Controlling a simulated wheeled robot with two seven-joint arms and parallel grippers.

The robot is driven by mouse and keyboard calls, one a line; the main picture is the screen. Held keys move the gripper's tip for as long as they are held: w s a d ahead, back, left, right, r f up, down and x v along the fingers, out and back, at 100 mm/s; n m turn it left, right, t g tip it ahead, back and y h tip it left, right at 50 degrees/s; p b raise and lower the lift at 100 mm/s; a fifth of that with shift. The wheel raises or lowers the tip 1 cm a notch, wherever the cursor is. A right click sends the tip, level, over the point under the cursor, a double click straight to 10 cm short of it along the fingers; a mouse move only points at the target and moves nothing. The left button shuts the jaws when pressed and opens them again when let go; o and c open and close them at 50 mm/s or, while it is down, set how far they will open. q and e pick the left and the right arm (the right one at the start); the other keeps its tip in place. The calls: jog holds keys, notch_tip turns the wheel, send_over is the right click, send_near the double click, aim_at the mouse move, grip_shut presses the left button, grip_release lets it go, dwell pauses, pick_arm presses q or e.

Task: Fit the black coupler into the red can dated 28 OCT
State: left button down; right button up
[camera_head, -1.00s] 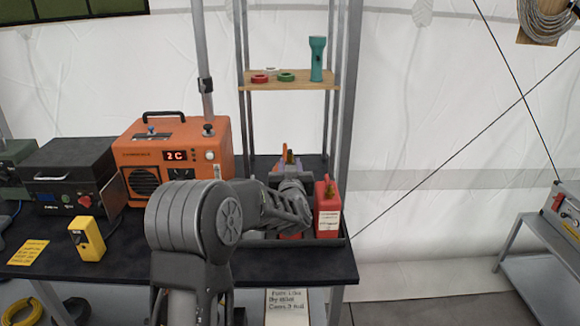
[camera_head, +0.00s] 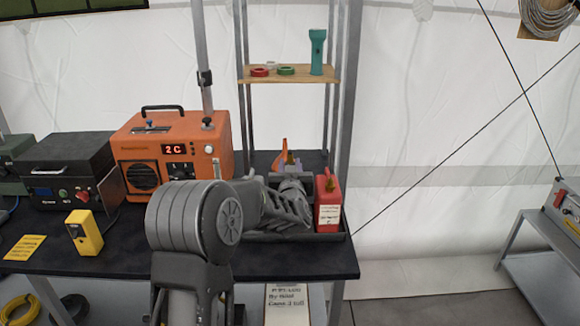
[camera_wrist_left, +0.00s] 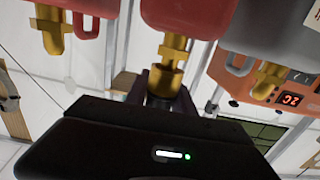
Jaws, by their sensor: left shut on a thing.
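My left gripper (camera_wrist_left: 160,88) is shut around the end of a brass fitting below the middle red can (camera_wrist_left: 185,12) in the left wrist view; a dark piece, perhaps the black coupler, lies between its fingers and is mostly hidden. Another red can (camera_wrist_left: 85,16) and a grey can (camera_wrist_left: 250,40), each with a brass fitting, flank it. In the head view my left gripper (camera_head: 290,178) is over the tray, beside a red can (camera_head: 328,205) with a white label too small to read. My forearm hides the tray's left part. My right gripper is not in view.
The dark tray (camera_head: 335,236) sits at the table's right end, beside a metal post. An orange box (camera_head: 172,150) stands to the left, with a yellow device (camera_head: 85,232) before it. A wooden shelf (camera_head: 300,80) with rings and a teal torch is above.

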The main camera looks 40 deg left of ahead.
pick_arm(q)
jog(key=shift+f+b, duration=0.45)
jog(key=shift+f, duration=0.15)
jog(key=c, duration=1)
grip_release()
jog(key=shift+s+d, duration=0.1)
jog(key=b+v, duration=0.1)
jog(key=v, duration=0.6)
jog(key=shift+s, duration=0.2)
jog(key=shift+d, duration=0.2)
